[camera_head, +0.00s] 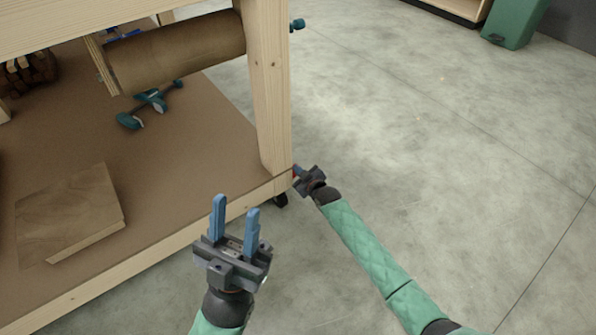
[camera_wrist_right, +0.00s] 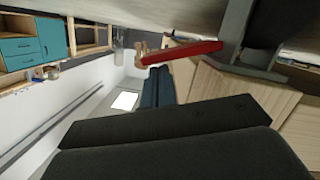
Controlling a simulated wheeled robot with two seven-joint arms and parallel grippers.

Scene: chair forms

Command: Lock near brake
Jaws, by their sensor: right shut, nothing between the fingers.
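The near caster (camera_head: 280,200) shows as a small dark wheel under the front corner of the wooden workbench (camera_head: 268,95). In the right wrist view, a red brake lever (camera_wrist_right: 182,53) sticks out from a grey caster bracket (camera_wrist_right: 236,32). My right gripper (camera_head: 298,173) is at that bench corner, beside the leg's foot, partly hidden. Its blue fingers (camera_wrist_right: 155,88) are shut and empty, close to the lever's outer end; I cannot tell whether they touch it. My left gripper (camera_head: 235,222) is open and empty in front of the bench's lower shelf edge.
The lower shelf (camera_head: 185,140) carries a wooden board (camera_head: 70,205) and a teal clamp (camera_head: 150,100). A brown paper roll (camera_head: 178,50) hangs above it. The concrete floor to the right is clear; a green bin (camera_head: 514,22) stands far back.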

